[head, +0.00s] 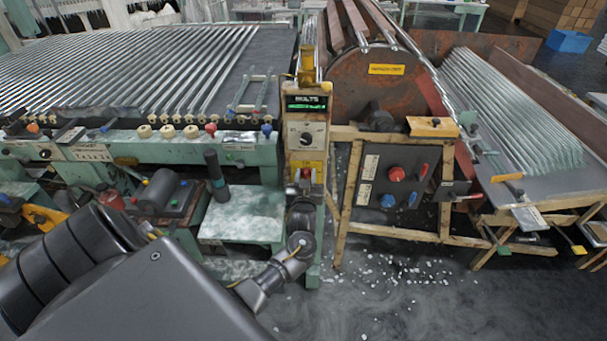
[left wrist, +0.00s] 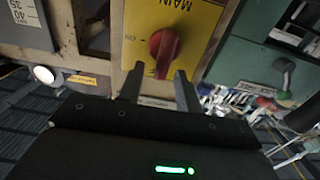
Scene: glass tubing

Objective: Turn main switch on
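The main switch is a red rotary knob (left wrist: 163,48) on a yellow plate (left wrist: 200,20) marked MAIN in the left wrist view. Its grip bar looks roughly upright in that view, slightly tilted. In the head view the red knob (head: 306,173) is small, low on the narrow control post (head: 306,140). My left gripper (left wrist: 159,72) is open, its two dark fingers pointing at the knob, with the knob's lower end between the fingertips. I cannot tell whether they touch it. My right gripper is not in view.
Above the knob the post has a grey dial (head: 306,139) and a green-lit display (head: 306,102). A wooden-framed panel (head: 390,190) with red and blue knobs stands to the right. A green bench with glass tubes (head: 130,75) is on the left. White fragments (head: 400,285) litter the floor.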

